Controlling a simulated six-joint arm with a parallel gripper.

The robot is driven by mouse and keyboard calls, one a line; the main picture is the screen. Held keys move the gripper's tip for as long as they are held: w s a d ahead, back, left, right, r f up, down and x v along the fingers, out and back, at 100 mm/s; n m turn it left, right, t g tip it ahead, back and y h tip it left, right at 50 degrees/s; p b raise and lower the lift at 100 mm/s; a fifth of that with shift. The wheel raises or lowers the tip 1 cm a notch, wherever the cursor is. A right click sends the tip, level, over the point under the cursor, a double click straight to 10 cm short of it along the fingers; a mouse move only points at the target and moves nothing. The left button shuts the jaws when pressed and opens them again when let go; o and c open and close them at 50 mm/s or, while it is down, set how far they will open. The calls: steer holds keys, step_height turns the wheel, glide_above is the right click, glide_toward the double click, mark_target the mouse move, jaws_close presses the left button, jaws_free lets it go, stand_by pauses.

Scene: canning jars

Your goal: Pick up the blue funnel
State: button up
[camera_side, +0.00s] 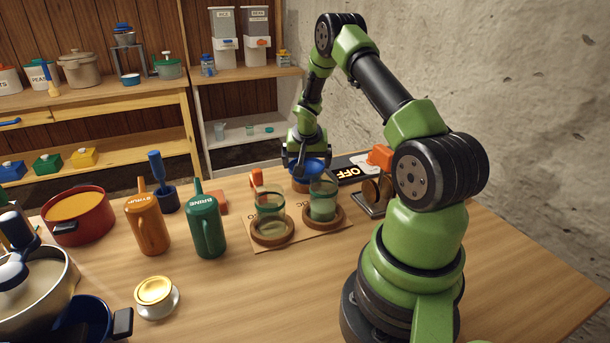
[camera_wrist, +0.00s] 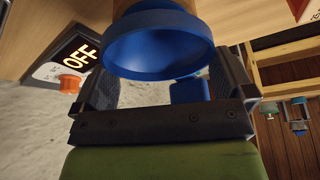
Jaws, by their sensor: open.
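The blue funnel (camera_side: 312,164) sits on a round wooden holder (camera_side: 304,186) at the back of the table, left of the "OFF" panel. In the wrist view the funnel's wide rim (camera_wrist: 158,48) faces the camera. My gripper (camera_side: 303,160) is open right at the funnel, partly covering it in the side view. In the wrist view my gripper (camera_wrist: 166,76) has one dark finger on each side of the rim. I cannot tell whether either finger touches the funnel.
The "OFF" panel (camera_side: 347,173) with an orange part stands close on the right. Two glass jars (camera_side: 270,206) (camera_side: 322,200) stand on wooden rings in front. Green and orange jugs (camera_side: 208,226) (camera_side: 148,224) are at left. The table's right front is clear.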

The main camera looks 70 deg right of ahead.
mark_target(306, 172)
steer(key=x, duration=0.3)
steer(key=shift+f, duration=0.2)
steer(key=c, duration=0.6)
steer(key=shift+r, duration=0.1)
step_height(306, 172, up, 9)
steer(key=s+a+r+m+g, duration=0.2)
steer(key=s+a+m, duration=0.1)
steer(key=m, duration=0.3)
steer(key=s+a+r+m+g+y, duration=0.1)
steer(key=s+a+r+m+g, duration=0.1)
steer(key=s+a+r+m, duration=0.1)
steer(key=s+a+r+m+g+y, duration=0.1)
steer(key=s+a+r+m, duration=0.2)
steer(key=a+m, duration=0.3)
steer(key=shift+s+a+r+m+g, duration=0.15)
steer(key=shift+s+m, duration=0.25)
steer(key=shift+m, duration=0.4)
steer(key=shift+s+r+m+g, duration=0.1)
steer(key=shift+s+m+g, duration=0.15)
steer(key=shift+s+m, duration=0.4)
